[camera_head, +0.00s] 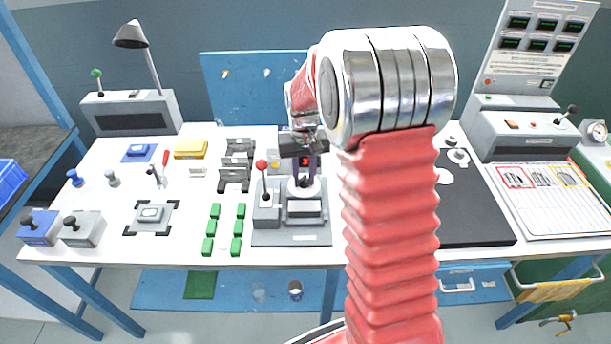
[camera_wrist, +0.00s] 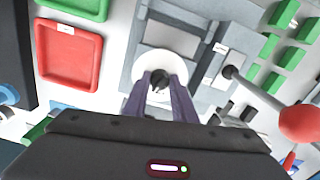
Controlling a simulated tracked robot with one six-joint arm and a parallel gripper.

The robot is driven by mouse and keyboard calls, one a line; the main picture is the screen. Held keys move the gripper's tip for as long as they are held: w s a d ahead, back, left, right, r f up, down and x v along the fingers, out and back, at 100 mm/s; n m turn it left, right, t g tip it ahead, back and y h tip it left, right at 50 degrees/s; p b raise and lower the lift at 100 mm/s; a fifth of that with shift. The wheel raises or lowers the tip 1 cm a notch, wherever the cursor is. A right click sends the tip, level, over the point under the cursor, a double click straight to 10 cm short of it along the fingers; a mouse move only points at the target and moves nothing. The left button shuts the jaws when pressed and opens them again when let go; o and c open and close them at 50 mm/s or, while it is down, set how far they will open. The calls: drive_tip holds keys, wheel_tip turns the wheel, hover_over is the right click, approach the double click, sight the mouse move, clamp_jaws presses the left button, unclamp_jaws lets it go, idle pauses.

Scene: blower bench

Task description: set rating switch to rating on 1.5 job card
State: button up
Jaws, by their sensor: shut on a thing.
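The rating switch shows in the wrist view as a dark knob (camera_wrist: 160,78) in the middle of a round white dial (camera_wrist: 143,66). The dial (camera_head: 306,192) also shows in the head view, on a grey fixture (camera_head: 290,238) at mid bench. My gripper (camera_wrist: 159,84) has its two purple fingers on either side of the knob and is shut on it. In the head view my gripper (camera_head: 304,178) points down over the dial. The dial's marks and the knob's pointing direction are too small to read. A sheet with coloured frames (camera_head: 545,205) lies at the right; its text is unreadable.
A red-ball lever (camera_head: 261,165) stands close left of my gripper. Several green blocks (camera_head: 214,211) lie left of the fixture. A red tray (camera_wrist: 68,55) shows in the wrist view. A dark mat (camera_head: 470,225) lies to the right, partly behind my arm.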

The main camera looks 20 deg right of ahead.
drive_tip(key=shift+d, duration=0.2)
drive_tip(key=shift+a+m, duration=0.1)
drive_tip(key=shift+m, duration=0.2)
drive_tip(key=m, duration=0.2)
drive_tip(key=shift+m, duration=0.3)
drive_tip(key=m, duration=0.4)
drive_tip(key=shift+m, duration=0.3)
drive_tip(key=o, duration=1)
